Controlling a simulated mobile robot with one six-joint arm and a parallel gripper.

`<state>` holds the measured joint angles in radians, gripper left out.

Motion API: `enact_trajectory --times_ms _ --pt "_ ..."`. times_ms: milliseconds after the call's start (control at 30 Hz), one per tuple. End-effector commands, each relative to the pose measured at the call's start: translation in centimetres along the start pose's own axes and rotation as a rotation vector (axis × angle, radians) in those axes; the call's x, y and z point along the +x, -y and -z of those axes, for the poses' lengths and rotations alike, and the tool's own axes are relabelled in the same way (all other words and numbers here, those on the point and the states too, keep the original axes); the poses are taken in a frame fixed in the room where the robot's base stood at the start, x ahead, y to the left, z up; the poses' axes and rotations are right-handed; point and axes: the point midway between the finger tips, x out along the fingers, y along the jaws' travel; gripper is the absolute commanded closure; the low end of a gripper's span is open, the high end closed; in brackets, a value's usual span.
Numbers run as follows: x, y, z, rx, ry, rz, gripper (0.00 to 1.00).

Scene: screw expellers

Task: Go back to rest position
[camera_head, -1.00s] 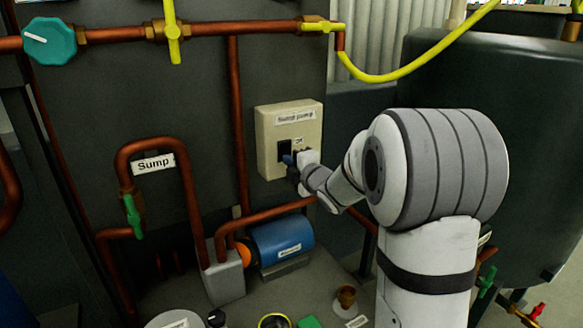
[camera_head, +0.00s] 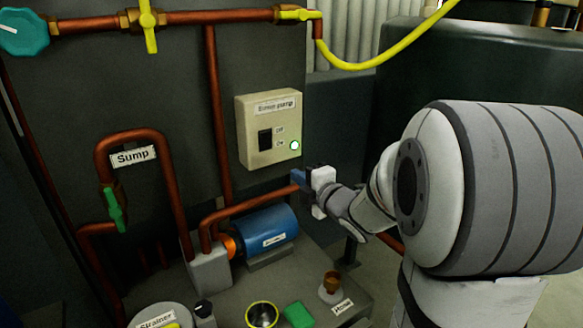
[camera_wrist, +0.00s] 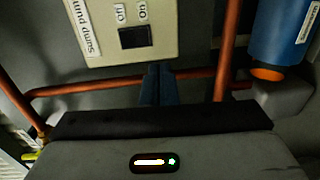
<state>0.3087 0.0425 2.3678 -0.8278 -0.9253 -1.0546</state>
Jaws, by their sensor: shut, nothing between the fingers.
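My gripper (camera_head: 299,178) is shut and empty, with its blue fingers just below and right of the sump pump switch box. It also shows in the wrist view (camera_wrist: 158,75), pointing toward the box. The cream switch box (camera_head: 269,129) is mounted on the dark panel, with a black rocker switch (camera_head: 265,140) marked Off and On. A green-white light (camera_head: 295,145) glows at its lower right. The fingers are apart from the box.
A blue motor (camera_head: 266,232) and copper pipes (camera_head: 213,110) lie left of and below my gripper. A dark tank (camera_head: 460,70) stands behind my arm.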

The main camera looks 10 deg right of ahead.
Motion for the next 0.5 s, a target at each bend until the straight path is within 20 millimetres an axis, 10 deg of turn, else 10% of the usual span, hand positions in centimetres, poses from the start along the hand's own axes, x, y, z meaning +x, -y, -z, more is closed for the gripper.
enact_trajectory --times_ms 500 --pt "-0.68 -0.79 -0.14 0.025 0.024 0.019 1.00"
